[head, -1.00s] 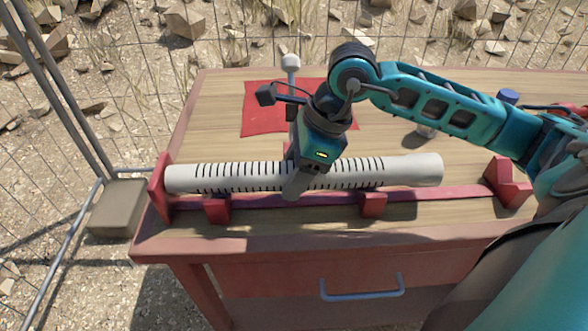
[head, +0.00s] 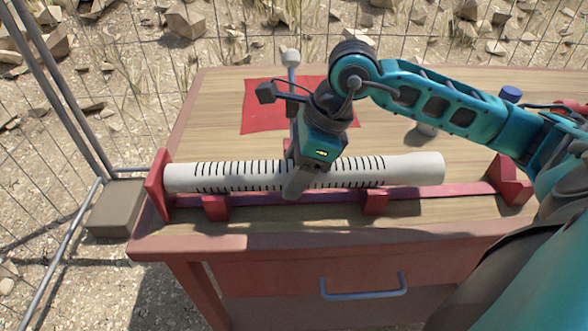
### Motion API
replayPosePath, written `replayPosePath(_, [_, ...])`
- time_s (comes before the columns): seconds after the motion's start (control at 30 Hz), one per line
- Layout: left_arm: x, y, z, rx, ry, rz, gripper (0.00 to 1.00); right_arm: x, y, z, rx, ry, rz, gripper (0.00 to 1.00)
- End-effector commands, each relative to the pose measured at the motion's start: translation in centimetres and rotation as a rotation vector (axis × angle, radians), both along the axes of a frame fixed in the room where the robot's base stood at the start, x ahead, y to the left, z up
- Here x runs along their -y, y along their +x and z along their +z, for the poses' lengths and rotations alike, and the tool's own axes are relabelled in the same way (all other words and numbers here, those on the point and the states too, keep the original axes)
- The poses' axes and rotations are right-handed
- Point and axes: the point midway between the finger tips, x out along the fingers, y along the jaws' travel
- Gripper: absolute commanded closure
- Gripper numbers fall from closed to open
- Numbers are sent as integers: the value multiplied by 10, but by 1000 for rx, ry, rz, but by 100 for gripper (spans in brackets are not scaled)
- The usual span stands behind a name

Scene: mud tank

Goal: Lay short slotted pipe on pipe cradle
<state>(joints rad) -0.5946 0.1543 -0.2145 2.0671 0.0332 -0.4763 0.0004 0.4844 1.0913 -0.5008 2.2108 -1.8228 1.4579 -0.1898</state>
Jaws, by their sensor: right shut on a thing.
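The short slotted pipe (head: 410,170), white with rows of dark slots, lies level across the pipe cradle, along its length. The red pipe cradle (head: 330,198) has a long base, low supports and taller end plates, and runs along the front of the table. The pipe's left end is close against the left end plate (head: 157,186); its right end stops short of the right end plate. My right gripper (head: 296,188) is shut on the pipe near its middle, from above. Whether the pipe bears on the supports is hard to tell. My left gripper is not in view.
The wooden table (head: 215,100) has a red mat (head: 262,112) at the back. A jar with a blue lid (head: 511,93) stands at the back right, near my right arm. A drawer with a blue handle (head: 362,290) is in front. Wire fence stands behind.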

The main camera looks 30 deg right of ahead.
Motion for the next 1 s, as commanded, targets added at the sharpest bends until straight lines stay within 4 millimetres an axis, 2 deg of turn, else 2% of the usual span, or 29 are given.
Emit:
replayPosePath(0.43, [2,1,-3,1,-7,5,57,0,0,-3,2,1,1,90])
replayPosePath(0.47, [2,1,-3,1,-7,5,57,0,0,-3,2,1,1,43])
replayPosePath(0.73, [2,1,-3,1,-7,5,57,0,0,-3,2,0,1,17])
replayPosePath(1.0, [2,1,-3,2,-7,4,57,1,1,-3,3,0,-2,16])
